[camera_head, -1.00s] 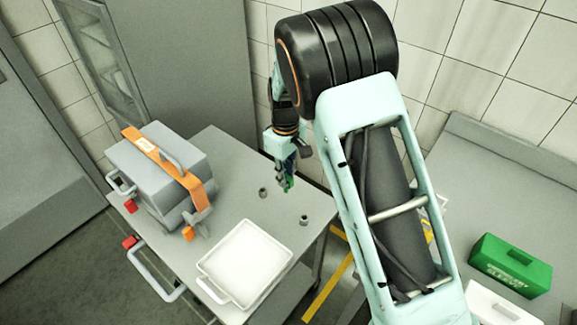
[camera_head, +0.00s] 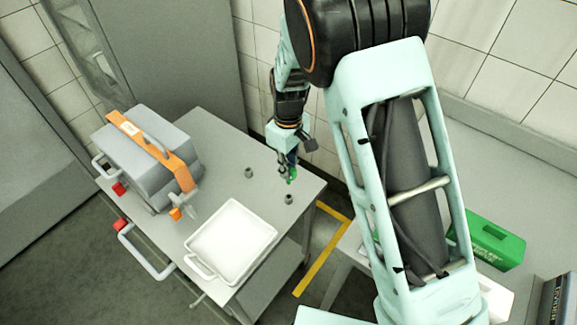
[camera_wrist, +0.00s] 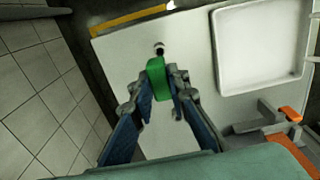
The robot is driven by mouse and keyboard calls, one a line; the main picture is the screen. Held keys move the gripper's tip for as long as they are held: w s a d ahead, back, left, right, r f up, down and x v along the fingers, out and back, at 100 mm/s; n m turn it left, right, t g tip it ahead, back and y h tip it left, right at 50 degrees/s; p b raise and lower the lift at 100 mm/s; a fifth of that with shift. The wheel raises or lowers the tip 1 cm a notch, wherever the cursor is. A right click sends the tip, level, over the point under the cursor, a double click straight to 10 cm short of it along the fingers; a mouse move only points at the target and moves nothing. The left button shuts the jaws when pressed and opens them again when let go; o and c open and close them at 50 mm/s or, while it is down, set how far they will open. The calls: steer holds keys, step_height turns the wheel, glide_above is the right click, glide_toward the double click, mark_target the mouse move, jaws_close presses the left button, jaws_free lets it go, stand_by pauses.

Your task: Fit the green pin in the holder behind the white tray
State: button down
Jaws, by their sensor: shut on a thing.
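My gripper (camera_head: 289,178) is shut on the green pin (camera_wrist: 158,78), which sits between the fingertips in the wrist view. The pin also shows in the head view (camera_head: 292,175), partly hidden by the fingers. Two small grey holders stand on the table near the white tray (camera_head: 196,247). The right holder (camera_head: 289,199) lies just below the gripper in the head picture; the left holder (camera_head: 248,172) is farther off. In the wrist view one holder (camera_wrist: 159,49) shows just beyond the pin, apart from it. The tray (camera_wrist: 222,50) is to its right.
A grey machine with an orange band (camera_head: 150,140) stands on the left of the grey table (camera_head: 215,150). Its orange-tipped part (camera_wrist: 291,114) shows at the right of the wrist view. A green box (camera_head: 492,240) is on the right counter. Tiled wall stands close behind my gripper.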

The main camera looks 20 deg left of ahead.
mark_target(289, 182)
steer(key=shift+f+b, duration=2.3)
steer(key=shift+f, duration=0.65)
steer(key=shift+f+b, duration=1.95)
steer(key=shift+f, duration=0.1)
steer(key=c, duration=1.8)
jaws_free()
step_height(289, 182, up, 12)
steer(key=shift+r, duration=0.1)
steer(key=shift+d, duration=0.1)
